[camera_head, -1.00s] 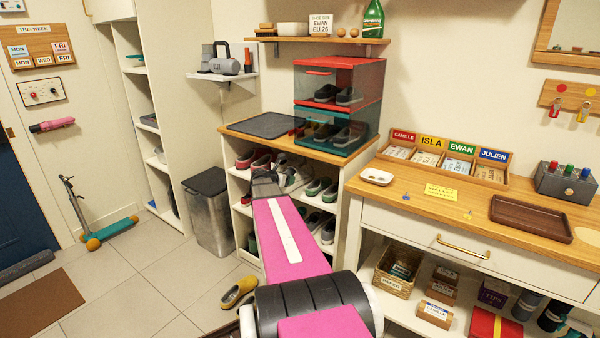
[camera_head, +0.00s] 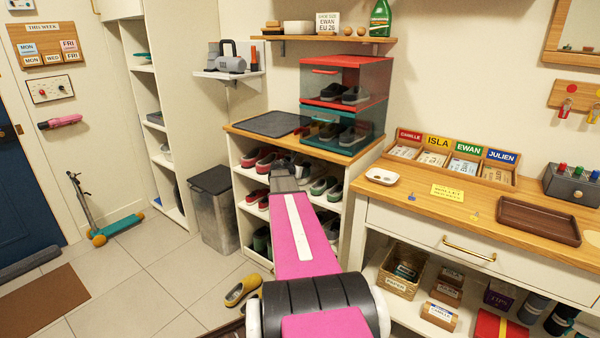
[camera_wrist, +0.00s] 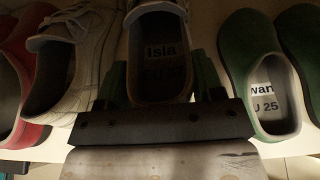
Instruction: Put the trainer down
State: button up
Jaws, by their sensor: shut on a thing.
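The trainer (camera_wrist: 160,30) between my jaws is grey, with an "Isla" label on its insole. It shows in the wrist view, heel towards me. My gripper (camera_wrist: 162,78) is shut on its heel end, with a finger on each side. In the head view my gripper (camera_head: 284,176) reaches into the upper part of the shoe cubby (camera_head: 238,207), between red and green shoes, and mostly hides the trainer. A pale grey laced trainer (camera_wrist: 85,55) stands close on the left. I cannot tell whether the held trainer's sole touches the shelf.
Green shoes (camera_wrist: 252,70) labelled "Ewan" stand on the right, and a red shoe (camera_wrist: 22,90) at the far left. More shoes fill the lower cubbies. A grey bin (camera_head: 215,210) stands left of the unit. A yellow shoe (camera_head: 242,290) lies on the floor.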

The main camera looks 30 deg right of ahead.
jog(key=o, duration=1.1)
jog(key=shift+d, duration=0.1)
jog(key=s+a+f+m+g+y, duration=0.1)
jog(key=s+a+f+m+y, duration=0.3)
jog(key=a, duration=1.1)
jog(key=s+a+f+m+g+y, duration=0.2)
jog(key=s+a+f+m+y, duration=0.2)
jog(key=s+a+m, duration=0.7)
jog(key=s+a+f+m+g+y, duration=0.2)
jog(key=s+a+f+m+y, duration=0.2)
jog(key=a, duration=1.5)
jog(key=shift+s+a+f+m+y, duration=0.1)
jog(key=shift+s+m+y, duration=0.05)
jog(key=shift+s+m, duration=1.05)
jog(key=shift+s+a+f+m+y, duration=0.15)
jog(key=shift+s+m, duration=0.55)
jog(key=shift+s, duration=0.85)
jog(key=shift+d+r, duration=0.1)
